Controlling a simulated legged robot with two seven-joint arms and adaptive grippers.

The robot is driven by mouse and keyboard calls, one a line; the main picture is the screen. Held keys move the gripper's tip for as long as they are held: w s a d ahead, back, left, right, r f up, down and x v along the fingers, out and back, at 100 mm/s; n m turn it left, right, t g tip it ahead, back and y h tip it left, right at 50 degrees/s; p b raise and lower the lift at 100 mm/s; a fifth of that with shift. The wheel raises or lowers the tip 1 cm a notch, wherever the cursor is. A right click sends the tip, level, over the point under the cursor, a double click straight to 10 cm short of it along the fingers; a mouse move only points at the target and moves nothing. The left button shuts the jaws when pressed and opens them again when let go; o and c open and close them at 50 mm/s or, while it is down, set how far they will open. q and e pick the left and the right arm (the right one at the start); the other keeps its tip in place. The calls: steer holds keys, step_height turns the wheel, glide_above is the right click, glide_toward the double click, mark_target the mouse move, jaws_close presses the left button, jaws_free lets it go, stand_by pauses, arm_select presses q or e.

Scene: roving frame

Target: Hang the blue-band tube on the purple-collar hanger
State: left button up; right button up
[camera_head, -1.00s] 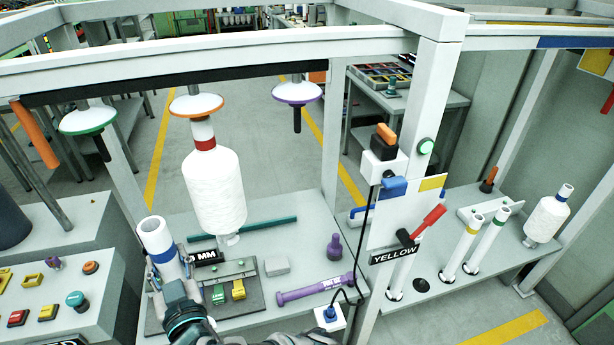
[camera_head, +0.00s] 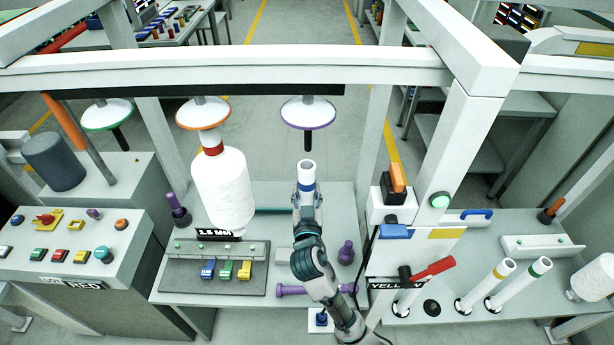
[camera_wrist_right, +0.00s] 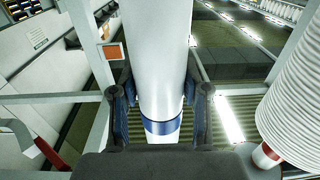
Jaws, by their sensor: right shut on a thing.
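My right gripper (camera_head: 307,200) is shut on the white blue-band tube (camera_head: 306,172). The tube stands roughly upright with its open end up, just below the purple-collar hanger (camera_head: 308,113). The hanger's dark peg points down above the tube's mouth; a small gap shows between them in the head view. In the right wrist view the tube (camera_wrist_right: 160,75) runs up between the two fingers (camera_wrist_right: 160,108), with its blue band low between them. My left gripper is not in view.
A full white bobbin (camera_head: 222,188) with a red band hangs on the orange-collar hanger (camera_head: 203,112), left of the tube. The green-collar hanger (camera_head: 107,114) is empty. A frame post (camera_head: 447,150) with a switch box stands to the right.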

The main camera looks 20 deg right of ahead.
mark_target(307, 187)
steer(key=shift+d, duration=0.75)
steer(key=shift+s+a, duration=0.1)
steer(key=shift+a, duration=0.5)
steer(key=shift+a+r, duration=0.15)
steer(key=shift+a, duration=0.1)
steer(key=shift+a+r+p, duration=0.3)
steer(key=shift+r+p, duration=0.3)
steer(key=shift+p, duration=0.05)
steer(key=shift+d+r+p, duration=0.35)
steer(key=shift+r+p, duration=0.2)
steer(key=shift+r, duration=0.05)
steer(key=shift+d+r+p, duration=0.3)
steer(key=shift+r+p, duration=0.2)
steer(key=shift+r, duration=0.05)
steer(key=shift+d+r+p, duration=0.25)
steer(key=shift+r+p, duration=0.2)
steer(key=shift+r, duration=0.05)
steer(key=shift+a, duration=0.8)
steer(key=shift+d, duration=1.05)
steer(key=shift+a, duration=0.85)
